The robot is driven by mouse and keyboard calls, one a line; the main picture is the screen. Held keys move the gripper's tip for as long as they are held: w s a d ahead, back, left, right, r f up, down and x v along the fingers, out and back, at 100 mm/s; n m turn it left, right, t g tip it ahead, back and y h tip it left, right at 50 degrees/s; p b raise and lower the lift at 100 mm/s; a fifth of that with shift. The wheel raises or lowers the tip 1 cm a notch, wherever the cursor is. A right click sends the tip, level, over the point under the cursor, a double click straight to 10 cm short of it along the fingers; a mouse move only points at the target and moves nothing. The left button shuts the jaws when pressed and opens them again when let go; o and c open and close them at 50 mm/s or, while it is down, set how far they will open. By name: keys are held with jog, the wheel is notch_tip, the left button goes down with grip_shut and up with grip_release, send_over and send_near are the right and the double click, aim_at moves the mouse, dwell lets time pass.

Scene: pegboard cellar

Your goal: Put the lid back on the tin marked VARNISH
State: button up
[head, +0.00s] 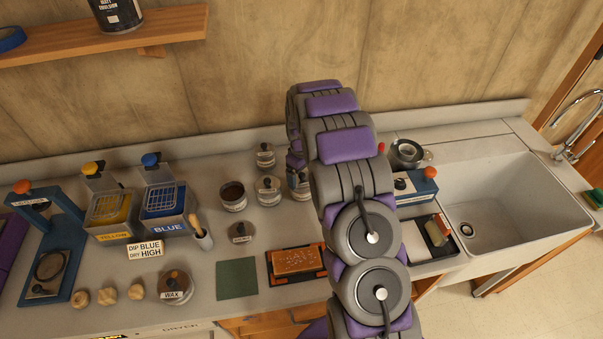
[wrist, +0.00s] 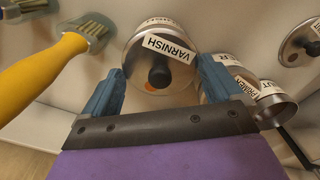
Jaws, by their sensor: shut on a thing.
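In the wrist view, a round metal lid (wrist: 142,62) with a black knob and a VARNISH label lies between the blue fingers of my gripper (wrist: 160,90). The gripper is shut on this lid. A second label shows just behind its far edge, its words hard to read. I cannot tell whether the lid touches the tin below it. In the head view, my arm hides most of the gripper, and a tin (head: 297,186) shows in part beside the arm.
An open tin of brown stuff (head: 232,196), lidded tins (head: 268,190) (head: 265,155) and a loose lid (head: 241,233) stand left of the arm.

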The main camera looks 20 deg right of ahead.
jog(key=o, duration=0.7)
jog(key=shift+r+p, duration=0.9)
jog(key=shift+r, duration=2.6)
jog(key=shift+c, duration=0.4)
grip_shut()
jog(key=shift+f, duration=1.4)
